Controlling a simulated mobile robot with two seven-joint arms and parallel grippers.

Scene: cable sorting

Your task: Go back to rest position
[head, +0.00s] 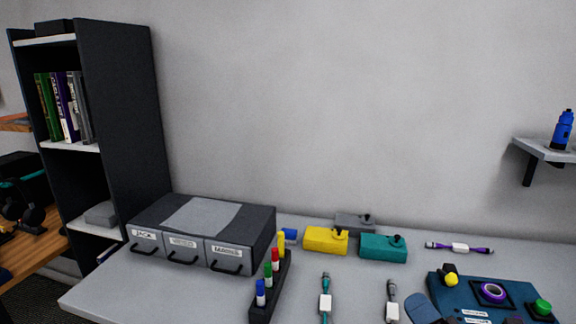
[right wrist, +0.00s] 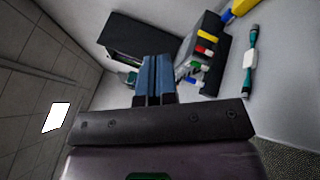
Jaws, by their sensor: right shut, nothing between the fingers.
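My right gripper (right wrist: 155,62) shows in the right wrist view with its blue fingers together, shut and empty. Its tips are in front of the dark drawer box and the marker holder, and I see no contact with either. My left gripper is in neither view. In the head view, a teal cable (head: 325,304), a grey cable (head: 391,303) and a purple cable (head: 460,248) lie apart on the table (head: 190,292). The teal cable also shows in the right wrist view (right wrist: 250,60).
The drawer box (head: 255,228) stands at the left, beside a marker holder (head: 267,298). Yellow (head: 320,240), teal (head: 382,247) and grey (head: 352,220) blocks stand behind the cables. A blue panel (head: 450,285) is at right. A wall shelf (head: 548,152) holds a blue bottle (head: 562,130).

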